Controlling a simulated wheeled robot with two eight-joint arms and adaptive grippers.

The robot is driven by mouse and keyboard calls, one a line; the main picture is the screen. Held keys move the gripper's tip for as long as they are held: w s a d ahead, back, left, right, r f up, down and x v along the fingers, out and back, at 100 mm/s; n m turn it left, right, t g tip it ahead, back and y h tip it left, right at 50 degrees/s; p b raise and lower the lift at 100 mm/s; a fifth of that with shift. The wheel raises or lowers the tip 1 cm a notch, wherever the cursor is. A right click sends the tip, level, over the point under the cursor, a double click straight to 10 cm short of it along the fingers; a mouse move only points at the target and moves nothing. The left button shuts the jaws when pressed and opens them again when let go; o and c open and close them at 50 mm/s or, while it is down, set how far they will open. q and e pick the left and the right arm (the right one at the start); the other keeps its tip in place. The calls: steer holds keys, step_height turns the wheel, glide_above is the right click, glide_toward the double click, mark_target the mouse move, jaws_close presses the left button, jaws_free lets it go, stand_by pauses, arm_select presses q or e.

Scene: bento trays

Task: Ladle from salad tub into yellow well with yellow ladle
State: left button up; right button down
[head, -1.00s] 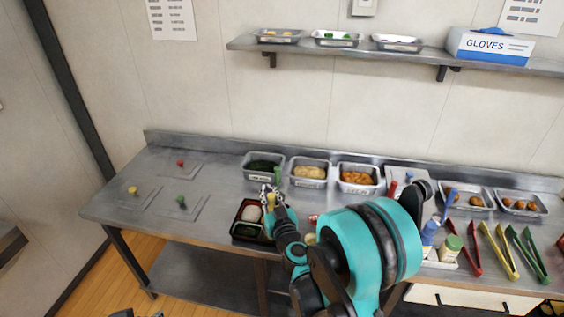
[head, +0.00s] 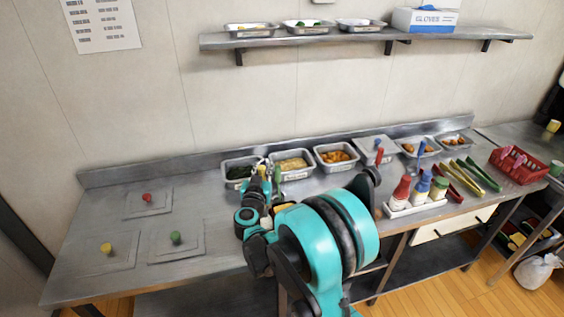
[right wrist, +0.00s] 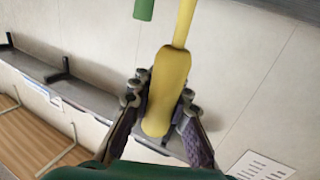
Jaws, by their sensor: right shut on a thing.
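My right gripper (head: 262,172) is shut on the yellow ladle; in the right wrist view the ladle's thick yellow handle (right wrist: 166,95) lies between the fingers (right wrist: 160,112). The ladle's bowl is not visible. In the head view the gripper is at the front of a tub with dark green food (head: 232,174). Beside it are a tub with pale yellow food (head: 305,173) and one with orange food (head: 350,167). Their labels are too small to read, so I cannot tell which is the salad tub. My right arm hides the bento tray and its wells. My left gripper is not in view.
A green handle (head: 278,176) stands close to my right gripper. Red, green and yellow knobbed lids (head: 147,201) lie on the left of the counter. A shelf (head: 290,40) runs above.

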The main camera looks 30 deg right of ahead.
steer(key=s+d+r+m+g+h+b, duration=0.1)
steer(key=s+d+r+m+g+h, duration=0.1)
steer(key=d+r+m+g+h, duration=0.25)
steer(key=s+d+f+m+y+b, duration=0.2)
steer(key=s+d+f+m, duration=0.3)
steer(key=f, duration=0.3)
steer(key=s+d+f+m+y+b, duration=0.1)
steer(key=s+d+f+m+b, duration=0.2)
steer(key=s+d+f+m, duration=0.2)
steer(key=shift+s+d+f+m+y, duration=0.15)
steer(key=shift+d+f+m+y, duration=0.2)
steer(key=shift+d+f+m, duration=0.85)
steer(key=shift+a+f+m+t, duration=0.25)
steer(key=shift+a+f, duration=0.05)
steer(key=shift+a, duration=0.05)
stand_by(0.9)
